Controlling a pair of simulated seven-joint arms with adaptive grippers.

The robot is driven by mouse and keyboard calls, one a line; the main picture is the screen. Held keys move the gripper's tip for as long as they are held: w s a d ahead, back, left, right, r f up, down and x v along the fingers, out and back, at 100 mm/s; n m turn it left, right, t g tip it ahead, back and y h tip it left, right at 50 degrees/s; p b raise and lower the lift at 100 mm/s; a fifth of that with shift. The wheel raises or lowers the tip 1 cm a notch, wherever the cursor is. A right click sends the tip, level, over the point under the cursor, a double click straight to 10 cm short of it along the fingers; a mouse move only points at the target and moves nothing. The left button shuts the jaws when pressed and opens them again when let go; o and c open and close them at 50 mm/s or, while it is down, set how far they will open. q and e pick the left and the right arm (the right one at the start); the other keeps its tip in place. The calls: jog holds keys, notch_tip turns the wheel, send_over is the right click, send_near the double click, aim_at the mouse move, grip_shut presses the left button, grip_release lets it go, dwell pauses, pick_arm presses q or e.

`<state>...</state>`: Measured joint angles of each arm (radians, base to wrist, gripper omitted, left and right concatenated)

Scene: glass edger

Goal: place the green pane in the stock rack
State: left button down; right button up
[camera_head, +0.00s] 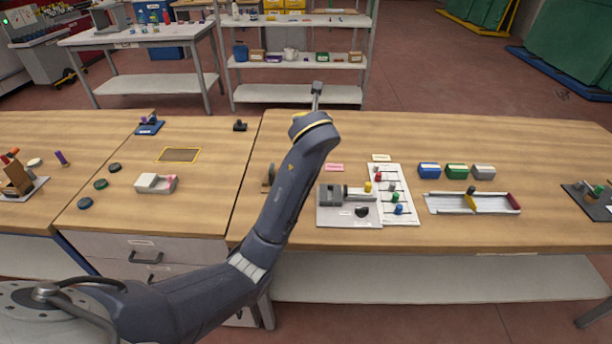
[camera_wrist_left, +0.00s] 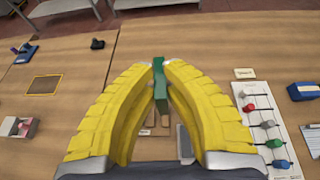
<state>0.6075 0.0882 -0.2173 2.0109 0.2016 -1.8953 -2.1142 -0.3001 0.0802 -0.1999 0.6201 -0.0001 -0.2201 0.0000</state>
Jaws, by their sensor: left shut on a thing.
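My left gripper (camera_wrist_left: 158,70) is shut on a green pane (camera_wrist_left: 160,90), a narrow green piece between the tips of its yellow fingers in the left wrist view. The pane is seen nearly edge-on, above the table. How far above, I cannot tell. In the head view my own arm hides the left gripper and the pane. Light brown wooden slats and a grey block (camera_wrist_left: 185,144) show below the pane, partly covered by the fingers. I cannot tell for sure which thing is the stock rack. My right gripper is not in view.
A grey machine (camera_head: 335,194) stands beside a white board (camera_head: 405,180) with coloured knobs. To its right are blue (camera_head: 429,170), green (camera_head: 456,171) and grey (camera_head: 483,172) boxes and a white channel tray (camera_head: 445,204). A small white box (camera_head: 150,184) lies left. The table's back right is clear.

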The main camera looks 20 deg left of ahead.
pick_arm(q)
jog(key=w+a, duration=0.2)
jog(key=a, duration=0.3)
jog(key=shift+m+h, duration=0.3)
jog(key=shift+h, duration=0.1)
jog(key=f, duration=1.3)
jog(key=d+f, duration=0.1)
jog(key=f, duration=0.6)
jog(key=shift+f, duration=0.2)
jog(key=shift+f, duration=0.1)
jog(key=c, duration=1.8)
grip_release()
jog(key=shift+o, duration=0.2)
jog(key=shift+s, duration=0.1)
jog(key=v, duration=1.2)
